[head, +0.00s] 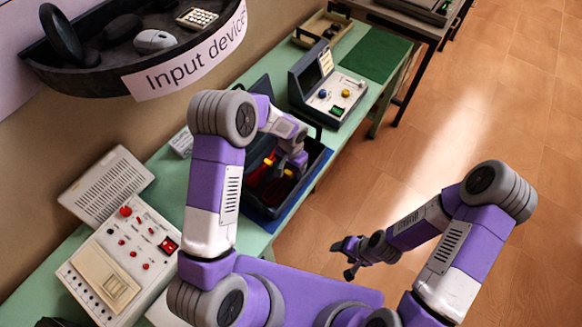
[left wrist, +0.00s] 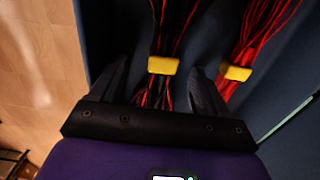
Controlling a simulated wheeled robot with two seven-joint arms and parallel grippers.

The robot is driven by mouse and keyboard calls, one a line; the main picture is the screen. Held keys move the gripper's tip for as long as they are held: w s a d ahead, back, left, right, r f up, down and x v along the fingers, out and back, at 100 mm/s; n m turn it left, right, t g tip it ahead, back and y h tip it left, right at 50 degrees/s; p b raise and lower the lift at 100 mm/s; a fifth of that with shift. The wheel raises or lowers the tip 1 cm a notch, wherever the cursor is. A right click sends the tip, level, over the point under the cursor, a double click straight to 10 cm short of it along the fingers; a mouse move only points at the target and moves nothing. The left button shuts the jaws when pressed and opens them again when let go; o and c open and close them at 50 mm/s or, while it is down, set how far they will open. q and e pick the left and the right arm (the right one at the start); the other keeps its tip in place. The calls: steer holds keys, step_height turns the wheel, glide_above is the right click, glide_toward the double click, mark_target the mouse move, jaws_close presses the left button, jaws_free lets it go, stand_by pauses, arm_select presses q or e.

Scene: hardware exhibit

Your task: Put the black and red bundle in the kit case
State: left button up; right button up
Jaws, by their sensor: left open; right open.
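The kit case (head: 266,213) lies open on the green bench, with a dark blue inside. The black and red bundle (left wrist: 170,30) lies in it, tied with a yellow band. My left gripper (head: 279,168) reaches down into the case. In the left wrist view its open fingers (left wrist: 158,88) stand on either side of the bundle near the band, with no clear grip on it. A second bundle, mostly red with a yellow band (left wrist: 237,73), lies to the right. My right gripper (head: 351,258) is open and empty over the floor. My left arm hides part of the case.
A grey console (head: 330,90) stands behind the case, and a white control panel (head: 118,262) stands at the left. A shelf labelled "Input devices" (head: 195,50) juts from the wall. The floor (head: 480,130) at the right is clear.

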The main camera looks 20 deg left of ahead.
mark_target(291, 169)
arm_select(q)
step_height(291, 169, up, 12)
steer(key=p, duration=0.1)
steer(key=shift+r, duration=0.15)
steer(key=shift+r, duration=0.1)
stand_by(0.5)
